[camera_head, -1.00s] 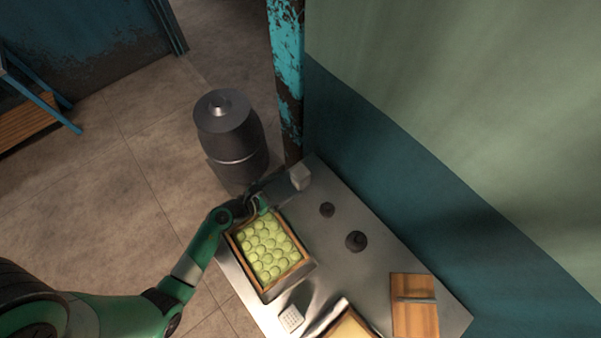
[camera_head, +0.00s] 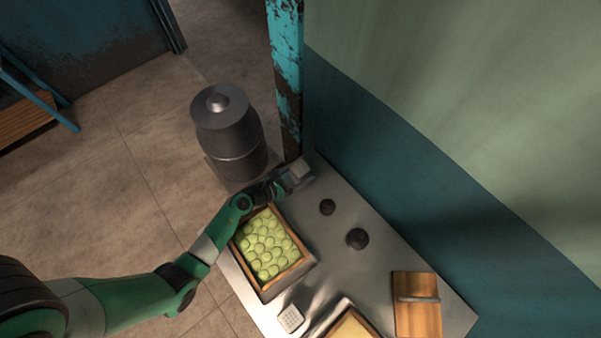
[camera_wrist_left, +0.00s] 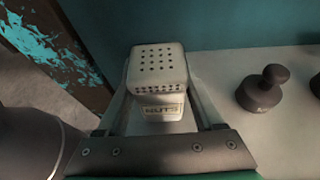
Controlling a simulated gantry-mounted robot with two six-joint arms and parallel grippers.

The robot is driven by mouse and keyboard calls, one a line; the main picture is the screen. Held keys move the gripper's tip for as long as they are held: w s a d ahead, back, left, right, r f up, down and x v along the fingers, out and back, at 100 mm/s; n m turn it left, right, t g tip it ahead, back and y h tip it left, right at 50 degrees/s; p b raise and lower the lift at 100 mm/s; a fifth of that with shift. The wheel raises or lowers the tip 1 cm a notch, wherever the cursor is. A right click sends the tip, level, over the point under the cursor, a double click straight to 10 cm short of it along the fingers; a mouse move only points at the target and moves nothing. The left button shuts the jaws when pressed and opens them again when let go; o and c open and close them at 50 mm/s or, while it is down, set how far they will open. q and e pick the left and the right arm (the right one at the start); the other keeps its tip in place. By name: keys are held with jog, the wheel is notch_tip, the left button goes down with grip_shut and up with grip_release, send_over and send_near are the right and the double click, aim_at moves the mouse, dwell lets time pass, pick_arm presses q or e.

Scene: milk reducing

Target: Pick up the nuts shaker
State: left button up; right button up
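The nuts shaker (camera_head: 300,169) is a pale box with a perforated top at the table's far left corner. In the left wrist view the shaker (camera_wrist_left: 158,72) stands upright, its holes and a "NUTS" label facing the camera. My left gripper (camera_head: 291,178) is at the shaker and hides part of it in the head view. In the wrist view its two fingers reach along both sides of the shaker, with narrow gaps visible nearer the palm. The fingers look open around it; contact at the tips is unclear. My right gripper is out of view.
A tray of green round pieces (camera_head: 300,266) lies below my left forearm. Two dark knobbed objects (camera_head: 327,207) (camera_head: 357,239) stand to the right. A large metal canister (camera_head: 232,140) stands left of the table (camera_head: 335,275). The wall (camera_head: 400,165) and post (camera_head: 288,90) are close behind.

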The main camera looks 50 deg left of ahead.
aim_at(301, 168)
pick_arm(q)
grip_shut()
jog(key=shift+r+p, duration=0.5)
jog(key=shift+r, duration=0.05)
notch_tip(301, 168, up, 3)
jog(key=shift+f+p, duration=0.15)
jog(key=shift+p, duration=1)
jog(key=s+d+r+p, duration=0.2)
jog(key=s+r+p, duration=0.1)
jog(key=s, duration=0.3)
jog(key=s+d+r+p, duration=0.3)
jog(key=s+r+p, duration=0.1)
jog(key=s+r, duration=0.2)
jog(key=shift+s+d+p, duration=0.25)
jog(key=shift+s+p, duration=0.05)
jog(key=shift+s, duration=0.2)
